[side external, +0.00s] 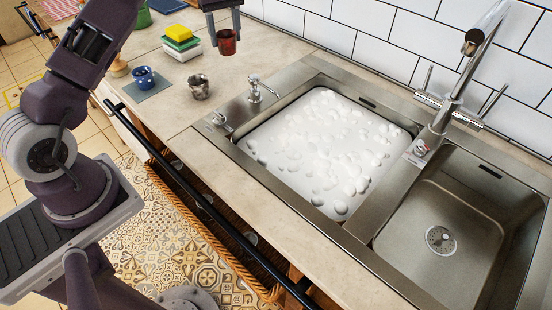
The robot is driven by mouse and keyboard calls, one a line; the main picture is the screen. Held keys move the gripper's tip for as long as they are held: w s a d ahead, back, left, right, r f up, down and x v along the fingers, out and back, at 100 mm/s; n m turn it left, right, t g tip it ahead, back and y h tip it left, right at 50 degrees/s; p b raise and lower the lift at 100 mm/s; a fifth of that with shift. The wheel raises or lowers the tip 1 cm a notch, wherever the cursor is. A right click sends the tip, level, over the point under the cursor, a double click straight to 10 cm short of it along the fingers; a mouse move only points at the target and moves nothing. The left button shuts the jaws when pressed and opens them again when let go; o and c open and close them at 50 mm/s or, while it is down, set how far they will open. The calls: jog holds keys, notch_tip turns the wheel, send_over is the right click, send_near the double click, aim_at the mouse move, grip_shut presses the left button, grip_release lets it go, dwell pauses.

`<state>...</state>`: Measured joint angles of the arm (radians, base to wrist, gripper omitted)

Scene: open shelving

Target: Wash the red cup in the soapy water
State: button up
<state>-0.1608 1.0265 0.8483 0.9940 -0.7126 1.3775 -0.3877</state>
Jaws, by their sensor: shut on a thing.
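The red cup (228,43) is held in the air above the counter, near the back wall. My gripper (224,22) is shut on it from above; only the lower part of the gripper shows at the top edge of the view. The cup looks roughly upright. The soapy water (325,150) fills the left sink basin with white foam and bubbles. It lies to the right of and nearer the camera than the cup, and the cup is clear of it.
A grey metallic cup (199,88) and a blue cup (143,77) on a grey mat (158,86) stand on the counter. Stacked sponges (181,38) lie behind. A soap dispenser (255,88) and tall faucet (462,75) rise beside the basins. The right basin (465,205) is empty.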

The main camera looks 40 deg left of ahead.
dwell(0.3)
notch_tip(320, 180, up, 5)
jog(key=s+d, duration=0.3)
jog(key=d, duration=1)
jog(key=s+d, duration=0.2)
jog(key=d, duration=1)
notch_tip(320, 180, down, 23)
jog(key=shift+s+d, duration=0.2)
jog(key=shift+s, duration=0.1)
jog(key=shift+f, duration=0.1)
